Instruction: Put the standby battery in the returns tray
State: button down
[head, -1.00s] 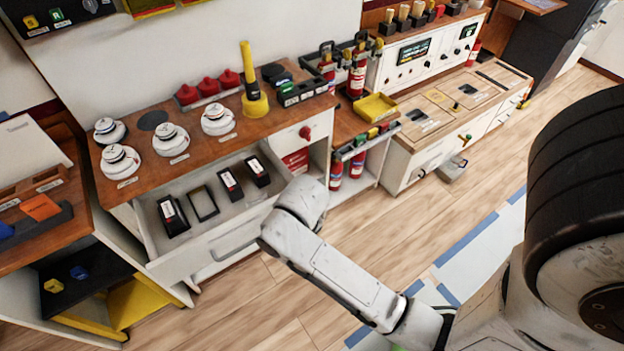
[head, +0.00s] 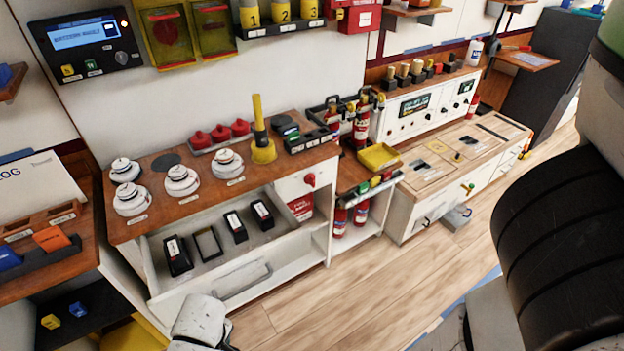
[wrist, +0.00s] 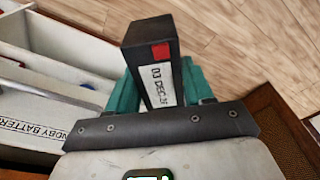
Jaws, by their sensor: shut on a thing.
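The wrist view shows my gripper (wrist: 160,88) with its teal fingers shut on a black battery (wrist: 146,36), which has a red square and a white date label. In the head view the gripper and held battery are out of sight. An open drawer (head: 262,262) holds several similar black batteries (head: 177,255) and one empty black frame (head: 207,243). A drawer front (wrist: 32,128) marked as standby battery shows at the left in the wrist view. A yellow tray (head: 380,157) sits on the lower counter; no returns label is readable on it.
White detectors (head: 182,180) and a yellow handled tool (head: 262,148) stand on the counter above the drawer. Red extinguishers (head: 340,220) stand below the yellow tray. A panelled cabinet (head: 450,165) is at the right. Wood floor (head: 340,300) in front is clear.

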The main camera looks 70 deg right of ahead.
aim_at(377, 159)
jog(key=l+u, duration=0.1)
jog(key=u, duration=0.3)
jog(key=l+u, duration=0.1)
jog(key=u, duration=0.35)
jog(key=l+u, duration=0.1)
jog(key=u, duration=0.3)
jog(key=k+u, duration=0.1)
jog(key=u, duration=0.35)
jog(key=k+l+u, duration=0.1)
jog(key=u, duration=0.75)
jog(key=k+l, duration=0.1)
jog(key=k, duration=0.75)
jog(key=k+j, duration=0.1)
jog(key=k, duration=0.3)
jog(key=k+j, duration=0.1)
jog(key=k, duration=0.3)
jog(key=k+l+z, duration=0.1)
jog(key=k+z, duration=0.15)
jog(key=z, duration=0.55)
jog(key=k+l+z, duration=0.1)
jog(key=z, duration=0.7)
jog(key=l+z, duration=0.15)
jog(key=z, duration=0.2)
